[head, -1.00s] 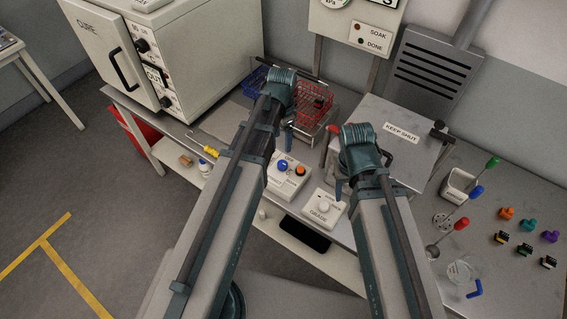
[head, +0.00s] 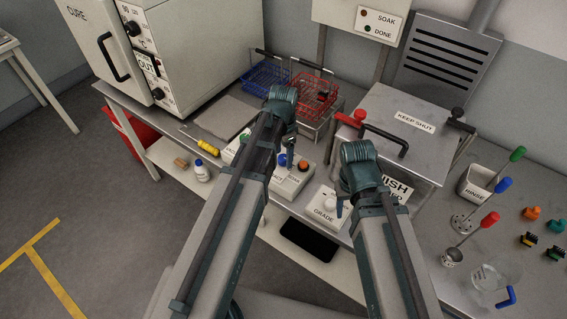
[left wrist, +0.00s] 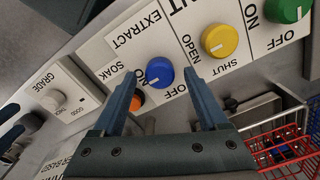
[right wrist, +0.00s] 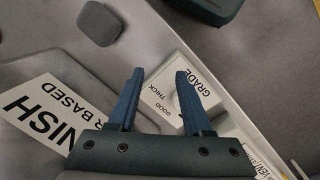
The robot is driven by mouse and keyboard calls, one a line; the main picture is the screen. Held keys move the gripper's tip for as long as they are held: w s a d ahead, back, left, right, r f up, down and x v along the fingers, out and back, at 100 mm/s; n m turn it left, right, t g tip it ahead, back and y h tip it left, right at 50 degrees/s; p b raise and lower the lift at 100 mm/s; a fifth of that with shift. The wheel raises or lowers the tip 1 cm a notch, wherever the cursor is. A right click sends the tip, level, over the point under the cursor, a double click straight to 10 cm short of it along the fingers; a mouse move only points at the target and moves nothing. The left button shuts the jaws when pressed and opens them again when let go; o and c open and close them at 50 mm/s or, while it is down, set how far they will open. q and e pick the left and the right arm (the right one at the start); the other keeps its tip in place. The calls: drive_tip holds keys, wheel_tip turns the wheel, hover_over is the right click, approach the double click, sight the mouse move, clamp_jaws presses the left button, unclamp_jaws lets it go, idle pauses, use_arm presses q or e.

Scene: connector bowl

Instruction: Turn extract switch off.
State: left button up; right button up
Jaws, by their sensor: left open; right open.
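The extract switch is a blue knob (left wrist: 160,72) with a white pointer line, on a white panel marked EXTRACT, with ON and OFF labels beside it. Its pointer is slanted toward the lower left in the left wrist view, near the OFF side. The blue knob (head: 283,160) also shows in the head view, just below my left gripper (head: 290,145). In the left wrist view my left gripper (left wrist: 161,78) is open, its fingers on either side of the knob in the picture; contact cannot be told. My right gripper (right wrist: 159,72) is open and empty near the GRADE box.
An orange button (head: 303,165) sits beside the blue knob. The yellow knob (left wrist: 219,40) and green knob (left wrist: 288,8) are on the same panel row. The GRADE box (head: 326,207) stands to the right. A red wire basket (head: 313,92) and blue basket (head: 266,74) stand behind.

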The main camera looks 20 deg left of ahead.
use_arm(q)
drive_tip(key=shift+f, duration=0.6)
use_arm(e)
drive_tip(key=shift+f, duration=0.55)
use_arm(q)
drive_tip(key=shift+r, duration=0.1)
clamp_jaws()
